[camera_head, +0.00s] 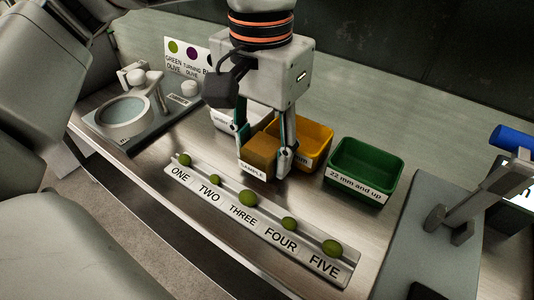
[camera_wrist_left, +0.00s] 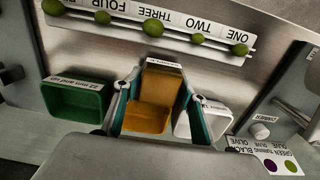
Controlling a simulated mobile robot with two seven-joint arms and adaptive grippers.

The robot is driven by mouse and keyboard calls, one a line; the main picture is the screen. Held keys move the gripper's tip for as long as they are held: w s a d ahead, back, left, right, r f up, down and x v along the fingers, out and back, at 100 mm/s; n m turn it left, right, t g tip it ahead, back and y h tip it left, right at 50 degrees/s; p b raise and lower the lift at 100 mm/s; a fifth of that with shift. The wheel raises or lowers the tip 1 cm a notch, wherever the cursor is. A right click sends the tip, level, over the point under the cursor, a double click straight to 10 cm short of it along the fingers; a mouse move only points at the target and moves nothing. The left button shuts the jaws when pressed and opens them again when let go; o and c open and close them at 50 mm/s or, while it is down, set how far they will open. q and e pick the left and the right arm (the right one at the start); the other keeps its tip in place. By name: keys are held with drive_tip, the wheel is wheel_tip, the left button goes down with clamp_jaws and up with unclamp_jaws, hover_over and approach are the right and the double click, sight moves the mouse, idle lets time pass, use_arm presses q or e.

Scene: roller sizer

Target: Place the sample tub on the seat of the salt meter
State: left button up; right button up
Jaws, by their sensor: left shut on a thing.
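The sample tub (camera_head: 261,150) is a brown-yellow box with a white SAMPLE label on its front. My left gripper (camera_head: 268,168) points down with a finger on either side of the tub and is shut on it. The tub also shows between the fingers in the left wrist view (camera_wrist_left: 161,82). I cannot tell whether its base touches the bench. A grey device with a round pale-blue dish (camera_head: 124,112) stands at the far left of the bench; it may be the salt meter, but its label is too small to read. My right gripper is not in view.
A white tray (camera_head: 222,122), a yellow tray (camera_head: 318,139) and a green tray (camera_head: 365,168) stand close behind and beside the tub. A numbered rail (camera_head: 262,226) with several olives lies in front. A blue-handled device (camera_head: 450,212) stands at right.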

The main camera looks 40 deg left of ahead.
use_arm(q)
drive_tip(key=shift+f, duration=0.8)
drive_tip(key=shift+r, duration=0.15)
drive_tip(key=o, duration=1.2)
